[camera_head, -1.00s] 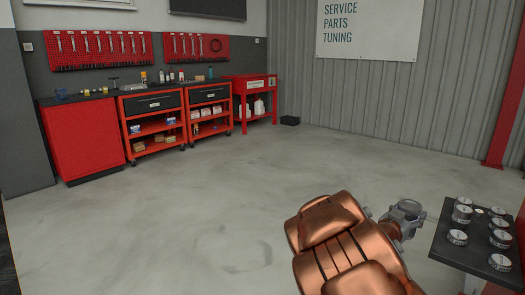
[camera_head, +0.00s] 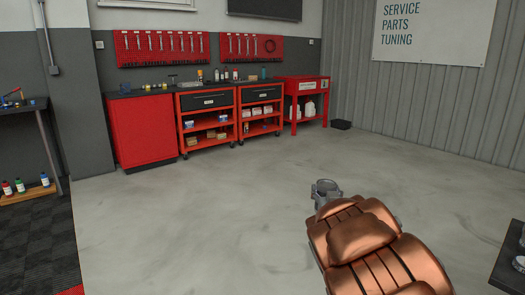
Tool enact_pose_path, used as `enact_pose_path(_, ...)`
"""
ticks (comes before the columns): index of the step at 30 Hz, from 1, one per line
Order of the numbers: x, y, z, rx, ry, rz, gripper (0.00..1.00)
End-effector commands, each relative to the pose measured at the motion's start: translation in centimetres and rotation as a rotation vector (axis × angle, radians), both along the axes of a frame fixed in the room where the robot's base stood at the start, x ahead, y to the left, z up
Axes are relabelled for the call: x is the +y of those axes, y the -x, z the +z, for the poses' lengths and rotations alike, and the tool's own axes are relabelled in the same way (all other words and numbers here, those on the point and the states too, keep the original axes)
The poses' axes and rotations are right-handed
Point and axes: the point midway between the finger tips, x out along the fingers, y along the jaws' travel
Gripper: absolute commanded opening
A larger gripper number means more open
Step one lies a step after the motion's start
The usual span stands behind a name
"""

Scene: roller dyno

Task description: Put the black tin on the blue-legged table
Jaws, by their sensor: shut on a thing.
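My gripper (camera_head: 325,190) is at the end of my copper-coloured arm, right of centre, over open floor. It is shut on a small, round, dark grey thing that looks like the tin; the fingers hide most of it and its colour is hard to judge. A table with a dark top (camera_head: 22,107) is cut off by the left edge. Its visible leg looks dark bluish-grey, so I cannot tell for sure that it is the blue-legged table. My gripper is far to its right.
Bottles stand on that table's low wooden shelf (camera_head: 30,196). Red cabinets and carts (camera_head: 143,130) line the back wall, with a red stand (camera_head: 301,100) beside them. A dark table (camera_head: 512,262) is at right. The middle floor is clear.

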Motion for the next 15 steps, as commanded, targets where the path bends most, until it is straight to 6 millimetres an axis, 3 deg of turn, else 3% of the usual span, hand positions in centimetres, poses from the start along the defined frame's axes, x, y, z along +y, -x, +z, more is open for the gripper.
enact_pose_path(3,2.3,-0.2,0.1,0.005,0.001,0.057,0.07)
enact_pose_path(15,1.9,-0.2,5.2,0.005,0.001,0.047,0.07)
